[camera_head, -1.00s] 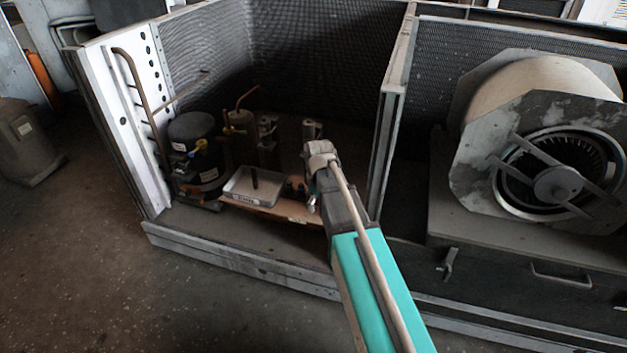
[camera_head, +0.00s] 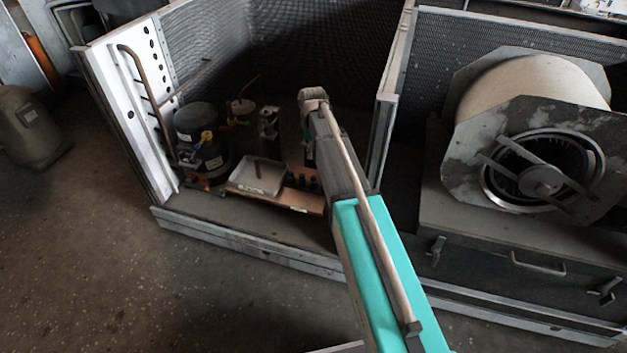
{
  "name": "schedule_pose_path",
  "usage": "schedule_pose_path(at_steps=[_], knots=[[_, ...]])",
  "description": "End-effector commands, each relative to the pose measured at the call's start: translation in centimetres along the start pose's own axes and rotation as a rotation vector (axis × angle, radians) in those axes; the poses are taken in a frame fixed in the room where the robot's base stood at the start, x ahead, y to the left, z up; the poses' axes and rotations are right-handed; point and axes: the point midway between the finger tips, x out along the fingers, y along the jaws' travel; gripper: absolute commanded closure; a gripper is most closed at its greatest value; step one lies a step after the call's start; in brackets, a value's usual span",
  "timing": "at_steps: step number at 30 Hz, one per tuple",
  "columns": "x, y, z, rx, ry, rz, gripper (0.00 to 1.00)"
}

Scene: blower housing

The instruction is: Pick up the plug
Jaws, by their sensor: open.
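My gripper (camera_head: 308,142) is at the end of my arm, over the right part of the housing's left bay. Its fingers are mostly hidden by my wrist; it is open and I see nothing held. Several small dark pieces (camera_head: 301,180) stand in a row on a wooden board (camera_head: 297,201), below and slightly left of my gripper. A dark upright pin stands in a pale labelled tray (camera_head: 243,188) left of them. I cannot tell for sure which of these is the plug.
A black compressor (camera_head: 195,122) stands left of the tray, with pipes around it. A divider post (camera_head: 382,135) rises right of my arm, and the blower (camera_head: 530,90) is beyond it. The low front rail (camera_head: 245,242) borders the bay. Floor in front is clear.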

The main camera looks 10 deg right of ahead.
Motion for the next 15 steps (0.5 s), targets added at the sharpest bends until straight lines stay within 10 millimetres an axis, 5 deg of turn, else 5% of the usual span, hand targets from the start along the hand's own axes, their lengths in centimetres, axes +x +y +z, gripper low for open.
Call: schedule_pose_path(at_steps=[15], knots=[[2.2,0.0,0.0,0.002,0.0,0.0,0.3]])
